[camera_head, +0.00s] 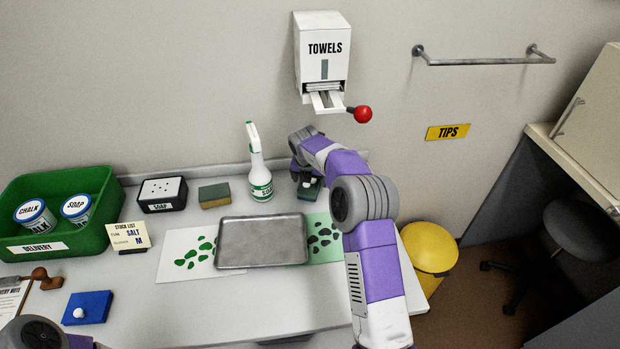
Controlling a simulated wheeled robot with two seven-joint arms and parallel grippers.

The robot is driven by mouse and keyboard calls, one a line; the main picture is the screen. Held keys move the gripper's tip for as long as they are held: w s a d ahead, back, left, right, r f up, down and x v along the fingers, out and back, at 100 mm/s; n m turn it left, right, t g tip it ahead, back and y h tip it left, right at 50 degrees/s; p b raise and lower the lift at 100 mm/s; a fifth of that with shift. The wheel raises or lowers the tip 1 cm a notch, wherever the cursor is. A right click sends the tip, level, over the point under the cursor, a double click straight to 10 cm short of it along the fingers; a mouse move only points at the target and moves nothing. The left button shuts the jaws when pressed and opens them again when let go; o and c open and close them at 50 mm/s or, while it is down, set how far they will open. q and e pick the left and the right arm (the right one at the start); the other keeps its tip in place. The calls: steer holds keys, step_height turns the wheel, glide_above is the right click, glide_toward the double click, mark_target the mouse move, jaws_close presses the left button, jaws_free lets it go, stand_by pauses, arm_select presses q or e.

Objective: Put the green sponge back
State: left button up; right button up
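A green block with a white knob (311,193), apparently the green sponge, is at the back of the bench, right of the spray bottle. My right gripper (306,180) is right at it, from above. My own arm hides much of the contact, and I cannot tell whether the fingers are closed on it. Another sponge, green on top and tan below (214,195), lies left of the spray bottle. A blue block with a white knob (87,307) lies at the front left. Only part of my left arm shows at the lower left corner; its gripper is out of view.
A towel dispenser (322,60) hangs above. A yellow bin (430,248) stands right.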

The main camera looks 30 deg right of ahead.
steer(key=shift+r, duration=0.4)
steer(key=p+v, duration=0.2)
steer(key=v, duration=0.3)
steer(key=shift+r, duration=0.2)
steer(key=s+a, duration=0.2)
steer(key=s, duration=0.1)
steer(key=s+a, duration=0.3)
steer(key=s+a+f, duration=0.1)
steer(key=s+a, duration=0.2)
steer(key=shift+d, duration=0.1)
